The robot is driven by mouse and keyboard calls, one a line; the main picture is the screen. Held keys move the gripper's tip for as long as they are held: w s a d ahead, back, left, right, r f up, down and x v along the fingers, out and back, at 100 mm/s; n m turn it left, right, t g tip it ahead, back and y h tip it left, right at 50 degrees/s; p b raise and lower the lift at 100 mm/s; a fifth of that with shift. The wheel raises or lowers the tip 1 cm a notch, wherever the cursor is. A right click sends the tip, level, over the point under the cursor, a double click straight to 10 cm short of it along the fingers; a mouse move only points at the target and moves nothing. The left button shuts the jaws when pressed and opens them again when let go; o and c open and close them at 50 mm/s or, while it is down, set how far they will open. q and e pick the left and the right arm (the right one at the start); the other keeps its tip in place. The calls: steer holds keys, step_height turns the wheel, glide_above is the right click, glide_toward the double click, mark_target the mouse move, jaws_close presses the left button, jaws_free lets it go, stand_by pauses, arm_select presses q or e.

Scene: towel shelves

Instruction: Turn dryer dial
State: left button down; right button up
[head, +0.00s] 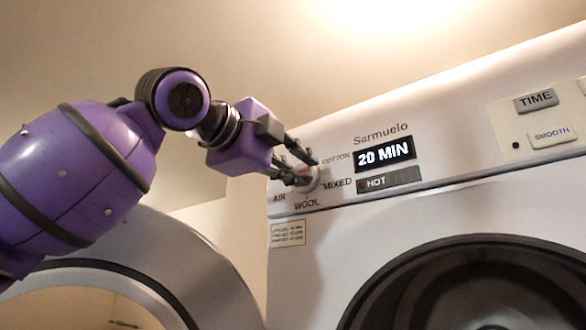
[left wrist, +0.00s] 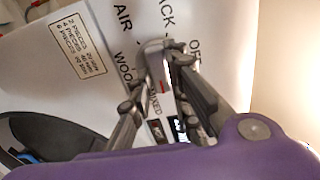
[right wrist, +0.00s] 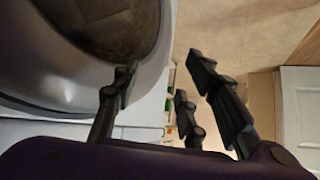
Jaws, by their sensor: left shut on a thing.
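The dryer dial (head: 306,180) is a round light-grey knob on the white dryer's panel, ringed by labels such as AIR, WOOL, MIXED and COTTON. My left gripper (head: 301,168) is shut on the dial, with its dark fingers on either side. The left wrist view shows the dial's grey grip (left wrist: 154,62) between the fingers; they hide part of it and some labels. My right gripper (right wrist: 165,90) is away from the dial, with its fingers spread apart and nothing between them. It does not show in the head view.
The display (head: 384,153) reads 20 MIN, with a HOT indicator (head: 389,181) below it. TIME (head: 536,100) and SMOOTH (head: 552,136) buttons are at the right. A round dryer opening (head: 440,290) is below the panel. An open round door (head: 190,265) stands at the lower left.

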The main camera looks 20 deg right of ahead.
arm_select(q)
steer(key=m, duration=0.5)
steer(key=shift+f, duration=0.2)
stand_by(0.4)
steer(key=c, duration=1.7)
jaws_free()
steer(key=shift+o, duration=0.3)
steer(key=shift+a, duration=0.1)
steer(key=v, duration=1.2)
